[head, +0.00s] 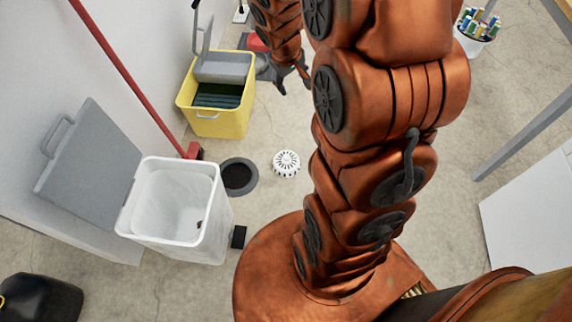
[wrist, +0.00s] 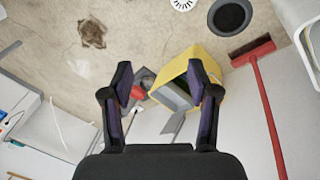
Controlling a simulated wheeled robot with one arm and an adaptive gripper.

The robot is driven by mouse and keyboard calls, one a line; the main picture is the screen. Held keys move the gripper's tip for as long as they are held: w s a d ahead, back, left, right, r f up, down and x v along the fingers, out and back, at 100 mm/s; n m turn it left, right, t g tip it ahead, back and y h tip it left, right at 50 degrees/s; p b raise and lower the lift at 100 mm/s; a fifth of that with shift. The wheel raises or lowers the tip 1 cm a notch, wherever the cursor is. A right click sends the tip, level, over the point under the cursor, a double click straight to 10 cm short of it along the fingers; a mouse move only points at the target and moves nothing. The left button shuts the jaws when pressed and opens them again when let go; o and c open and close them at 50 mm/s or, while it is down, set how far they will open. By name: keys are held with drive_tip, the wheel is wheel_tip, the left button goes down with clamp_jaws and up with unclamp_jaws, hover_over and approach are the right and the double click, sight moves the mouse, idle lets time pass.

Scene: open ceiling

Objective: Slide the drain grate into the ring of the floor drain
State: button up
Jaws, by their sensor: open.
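The drain grate (head: 287,163) is a white, round, slotted piece lying on the concrete floor just right of the floor drain. It also shows, cut off, at the top edge of the wrist view (wrist: 183,4). The floor drain's ring (head: 239,192) is dark grey around a black opening, with the grate lying apart from it. The ring also shows in the wrist view (wrist: 229,34). My gripper (head: 293,86) is above the floor beside the yellow bucket, away from the grate. In the wrist view my gripper (wrist: 160,76) has its fingers wide apart with nothing held.
A yellow mop bucket (head: 218,124) stands behind the drain. A white bin (head: 212,235) with its grey lid open is at the front left. A red-handled broom (head: 120,68) leans at the wall. A table leg (head: 525,132) stands right. Floor around the grate is clear.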

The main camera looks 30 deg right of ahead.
drive_tip(key=w+d+f+n+t+b, duration=0.1)
drive_tip(key=w+d+f+t+b, duration=0.15)
drive_tip(key=w+d+f, duration=0.7)
drive_tip(key=w+d+f+n+t+b, duration=0.15)
drive_tip(key=w+d+f+b, duration=0.35)
drive_tip(key=f, duration=0.7)
drive_tip(key=n+t+y+b, duration=0.2)
drive_tip(key=t+y+b, duration=0.55)
drive_tip(key=y, duration=0.25)
approach(288, 157)
drive_tip(key=w, duration=0.1)
drive_tip(key=w+f, duration=0.1)
drive_tip(key=w, duration=0.1)
drive_tip(key=shift+a+f+b, duration=0.15)
drive_tip(key=shift+a+b, duration=0.25)
drive_tip(key=shift+a+f+n, duration=0.1)
drive_tip(key=shift+a+n, duration=0.05)
drive_tip(key=shift+n, duration=0.1)
drive_tip(key=shift+w+a+f, duration=0.1)
drive_tip(key=shift+w+a, duration=0.1)
drive_tip(key=shift+w, duration=0.1)
drive_tip(key=shift+b+x, duration=0.7)
drive_tip(key=shift+x, duration=0.4)
drive_tip(key=b+x, duration=0.2)
drive_tip(key=x, duration=0.1)
drive_tip(key=shift+a, duration=0.25)
drive_tip(key=shift+w+a, duration=0.25)
drive_tip(key=shift+w, duration=0.4)
